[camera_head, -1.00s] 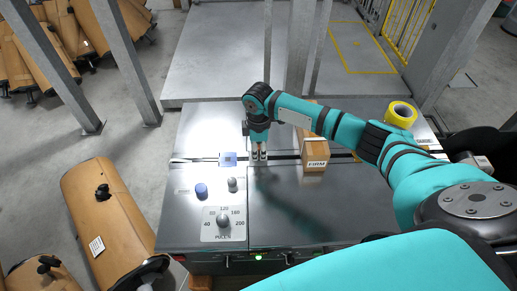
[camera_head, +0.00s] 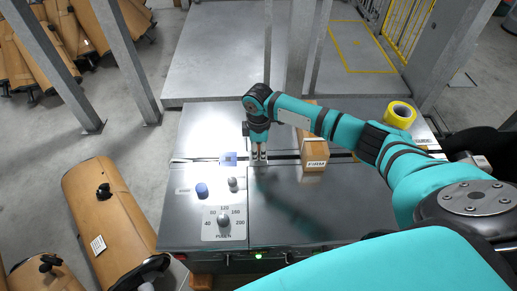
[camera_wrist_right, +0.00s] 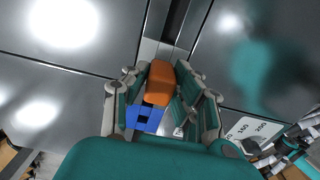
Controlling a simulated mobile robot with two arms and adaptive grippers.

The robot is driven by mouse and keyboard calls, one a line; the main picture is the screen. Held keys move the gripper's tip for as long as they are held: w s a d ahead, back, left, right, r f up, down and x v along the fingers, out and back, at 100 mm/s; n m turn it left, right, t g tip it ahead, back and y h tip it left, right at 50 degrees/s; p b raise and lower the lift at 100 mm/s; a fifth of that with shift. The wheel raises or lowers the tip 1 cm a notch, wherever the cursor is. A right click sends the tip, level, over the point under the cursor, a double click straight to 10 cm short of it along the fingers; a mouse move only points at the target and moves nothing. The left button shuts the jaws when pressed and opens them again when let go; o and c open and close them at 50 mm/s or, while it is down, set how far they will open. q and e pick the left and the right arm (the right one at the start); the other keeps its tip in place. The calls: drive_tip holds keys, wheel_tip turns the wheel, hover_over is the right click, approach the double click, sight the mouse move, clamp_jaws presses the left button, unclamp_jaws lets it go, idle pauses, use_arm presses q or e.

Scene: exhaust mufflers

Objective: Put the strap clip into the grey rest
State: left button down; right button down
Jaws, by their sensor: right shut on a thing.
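My right gripper (camera_head: 259,157) points down over the slot in the middle of the metal bench. In the right wrist view its fingers (camera_wrist_right: 160,92) are closed around an orange block-like piece, which I take to be the strap clip (camera_wrist_right: 160,80). The head view hides the piece behind the fingers. A light grey flat part, possibly the grey rest (camera_wrist_right: 152,48), shows just beyond the fingertips along the slot. I cannot tell whether the clip touches it. My left gripper is in neither view.
The right front top is clear.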

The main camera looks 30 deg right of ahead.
sight(259, 147)
drive_tip(key=shift+f, duration=0.5)
drive_tip(key=c, duration=1)
unclamp_jaws()
drive_tip(key=shift+r, duration=0.1)
wheel_tip(259, 147, up, 12)
drive_tip(key=shift+f, duration=0.1)
